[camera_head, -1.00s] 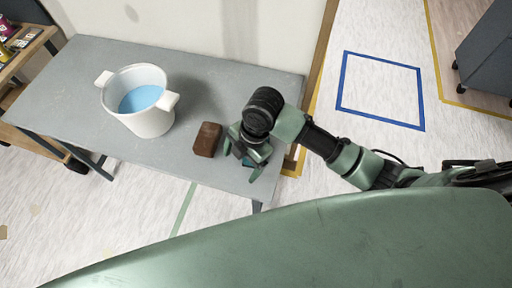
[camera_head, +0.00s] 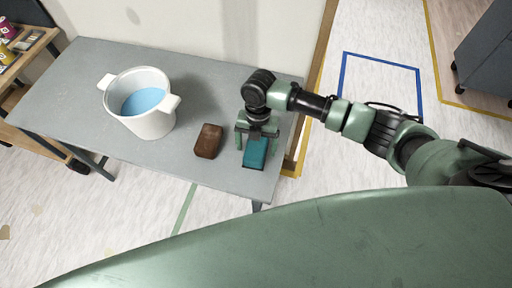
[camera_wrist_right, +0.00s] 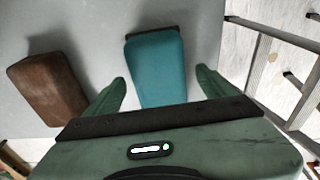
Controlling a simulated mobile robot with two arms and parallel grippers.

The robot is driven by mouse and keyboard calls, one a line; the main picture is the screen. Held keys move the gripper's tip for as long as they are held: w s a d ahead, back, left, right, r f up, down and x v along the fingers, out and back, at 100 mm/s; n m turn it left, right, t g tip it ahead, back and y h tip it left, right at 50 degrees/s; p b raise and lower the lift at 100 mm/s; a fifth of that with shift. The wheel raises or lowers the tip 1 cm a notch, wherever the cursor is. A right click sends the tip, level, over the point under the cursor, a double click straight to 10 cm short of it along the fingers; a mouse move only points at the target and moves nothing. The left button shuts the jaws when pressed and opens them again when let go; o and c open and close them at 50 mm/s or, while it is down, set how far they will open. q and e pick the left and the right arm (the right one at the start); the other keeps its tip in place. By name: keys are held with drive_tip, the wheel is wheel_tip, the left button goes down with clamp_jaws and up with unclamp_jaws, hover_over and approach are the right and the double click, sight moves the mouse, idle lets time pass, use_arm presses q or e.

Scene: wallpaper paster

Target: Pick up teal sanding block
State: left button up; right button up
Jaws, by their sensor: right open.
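The teal sanding block (camera_head: 256,153) lies on the grey table near its right end. In the right wrist view the teal block (camera_wrist_right: 156,68) sits between the two finger tips, with a dark strip along its far edge. My right gripper (camera_head: 256,138) is open above the block, with a finger on either side of it. In the right wrist view the gripper (camera_wrist_right: 160,88) shows a gap beside the block. My left gripper is not in view.
A brown block (camera_head: 208,141) lies just left of the teal block, also seen in the wrist view (camera_wrist_right: 48,88). A white two-handled bucket (camera_head: 146,121) with blue liquid stands further left on the grey table (camera_head: 75,85). The table's right edge is close.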

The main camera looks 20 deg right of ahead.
sight(256, 147)
drive_tip(key=shift+s+a+f, duration=0.1)
drive_tip(key=shift+f, duration=0.7)
drive_tip(key=c, duration=1.7)
drive_tip(key=shift+r, duration=0.1)
wheel_tip(256, 147, up, 20)
drive_tip(key=shift+f+b, duration=0.1)
drive_tip(key=shift+b, duration=0.9)
